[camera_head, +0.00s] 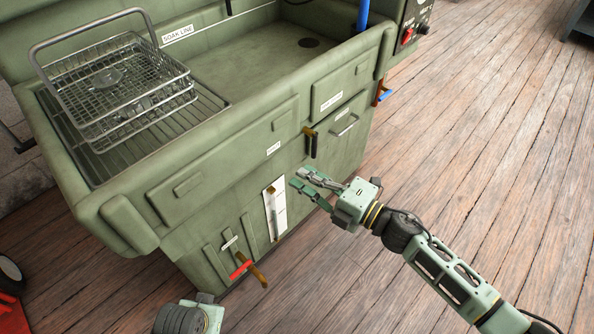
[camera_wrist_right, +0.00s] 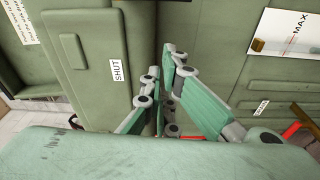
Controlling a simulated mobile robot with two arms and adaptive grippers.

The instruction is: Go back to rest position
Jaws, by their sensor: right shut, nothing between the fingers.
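My right gripper (camera_head: 306,182) is in front of the green wash tank (camera_head: 225,150), at the height of its lower front panel. In the right wrist view its fingers (camera_wrist_right: 160,78) point at the green front, close together, with nothing held between them. A small gap to the panel seems to remain, but I cannot tell its size. Part of my left arm (camera_head: 190,318) shows at the bottom edge of the head view; its fingers are hidden or out of frame.
A wire basket (camera_head: 120,75) with a raised handle sits on the rack at the tank's left. Levers stick out from the front: a dark one (camera_head: 311,145) and an orange-brown one (camera_head: 254,270). The wooden floor (camera_head: 480,130) at right is clear.

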